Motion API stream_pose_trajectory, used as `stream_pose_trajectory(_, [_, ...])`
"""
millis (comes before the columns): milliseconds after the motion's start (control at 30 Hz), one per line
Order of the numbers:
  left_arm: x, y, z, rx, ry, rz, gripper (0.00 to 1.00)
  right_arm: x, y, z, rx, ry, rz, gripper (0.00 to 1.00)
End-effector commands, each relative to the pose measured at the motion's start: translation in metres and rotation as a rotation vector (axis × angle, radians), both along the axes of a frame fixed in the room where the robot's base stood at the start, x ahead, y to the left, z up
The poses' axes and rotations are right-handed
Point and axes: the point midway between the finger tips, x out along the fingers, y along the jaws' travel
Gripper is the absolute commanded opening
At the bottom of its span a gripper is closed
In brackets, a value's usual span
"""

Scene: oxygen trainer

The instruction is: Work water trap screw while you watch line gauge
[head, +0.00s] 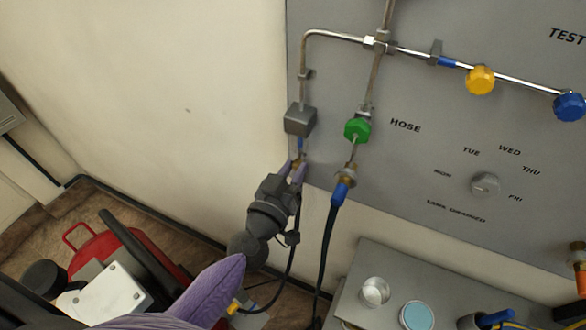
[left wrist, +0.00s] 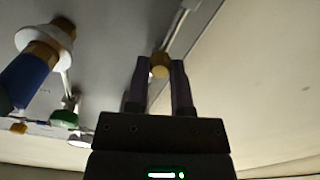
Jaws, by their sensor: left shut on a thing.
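My left gripper (head: 298,170) reaches up to the lower left edge of the grey panel (head: 420,90). It is shut on a small brass screw (head: 298,160) below a grey box-shaped block, likely the water trap (head: 300,119). A short blue band shows between the block and the screw. In the left wrist view the round brass screw end (left wrist: 160,65) sits between the two fingertips of my left gripper (left wrist: 161,72). I cannot make out a line gauge in either view. My right gripper is not in view.
A green knob (head: 357,129) and a black hose (head: 328,235) with a blue-and-brass fitting are close to the right. Yellow (head: 480,80) and blue knobs (head: 569,106) and a day dial (head: 485,184) are farther right. A grey shelf (head: 350,290) with cups stands below.

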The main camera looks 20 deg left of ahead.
Motion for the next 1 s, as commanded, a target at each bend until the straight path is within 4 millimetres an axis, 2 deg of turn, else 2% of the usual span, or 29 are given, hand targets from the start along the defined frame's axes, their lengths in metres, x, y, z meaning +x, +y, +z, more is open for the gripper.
stream_pose_trajectory(267, [-0.0001, 0.0001, 0.0001, -0.015, 0.002, 0.000, 0.00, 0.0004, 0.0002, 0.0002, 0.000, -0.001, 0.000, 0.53])
stream_pose_trajectory(467, [-0.0001, 0.0001, 0.0003, -0.096, 0.012, 0.000, 0.00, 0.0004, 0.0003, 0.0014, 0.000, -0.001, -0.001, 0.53])
stream_pose_trajectory(1000, [0.0001, 0.0008, -0.0002, -0.576, 0.069, 0.000, 0.00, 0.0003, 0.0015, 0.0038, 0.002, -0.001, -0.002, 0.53])
